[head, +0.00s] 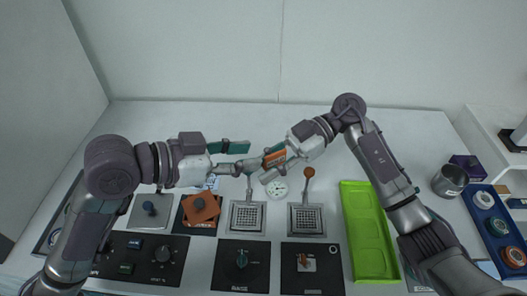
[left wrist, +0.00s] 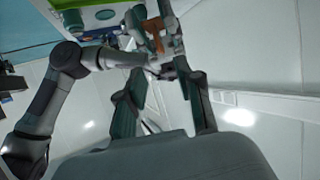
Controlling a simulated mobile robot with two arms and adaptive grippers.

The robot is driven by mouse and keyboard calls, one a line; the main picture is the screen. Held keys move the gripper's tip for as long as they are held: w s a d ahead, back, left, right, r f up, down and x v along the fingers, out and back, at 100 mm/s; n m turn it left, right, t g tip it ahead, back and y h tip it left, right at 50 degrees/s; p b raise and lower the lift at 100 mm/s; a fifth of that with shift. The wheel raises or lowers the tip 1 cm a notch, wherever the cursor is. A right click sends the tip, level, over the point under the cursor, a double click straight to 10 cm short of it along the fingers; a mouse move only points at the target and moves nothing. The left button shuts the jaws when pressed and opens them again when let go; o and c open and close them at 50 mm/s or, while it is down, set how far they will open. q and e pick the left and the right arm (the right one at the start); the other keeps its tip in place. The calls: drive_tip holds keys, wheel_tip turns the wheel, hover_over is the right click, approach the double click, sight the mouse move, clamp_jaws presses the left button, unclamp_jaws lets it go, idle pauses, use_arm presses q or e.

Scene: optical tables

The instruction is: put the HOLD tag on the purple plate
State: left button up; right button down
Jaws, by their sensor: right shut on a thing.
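My left gripper (head: 236,157) is open above the back middle of the table. In the left wrist view its two dark teal fingers (left wrist: 166,82) stand wide apart, with nothing held between them. My right gripper (head: 266,162) faces it, tips close to the left one, and has orange on its fingers. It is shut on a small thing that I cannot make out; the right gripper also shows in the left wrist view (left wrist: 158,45). A small purple piece (head: 466,162) at the far right may be the purple plate. I cannot pick out the HOLD tag for certain.
A green tray (head: 370,250) lies right of the middle. A metal cup (head: 449,180) stands near the purple piece. Along the front are black control panels (head: 143,260), two grilles (head: 248,217) with levers, and an orange plate (head: 201,208). The back strip of table is clear.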

sight(278, 154)
use_arm(q)
drive_tip(key=x, duration=0.6)
drive_tip(key=shift+f, duration=0.1)
drive_tip(key=shift+s, duration=0.1)
clamp_jaws()
use_arm(e)
drive_tip(key=c, duration=0.8)
unclamp_jaws()
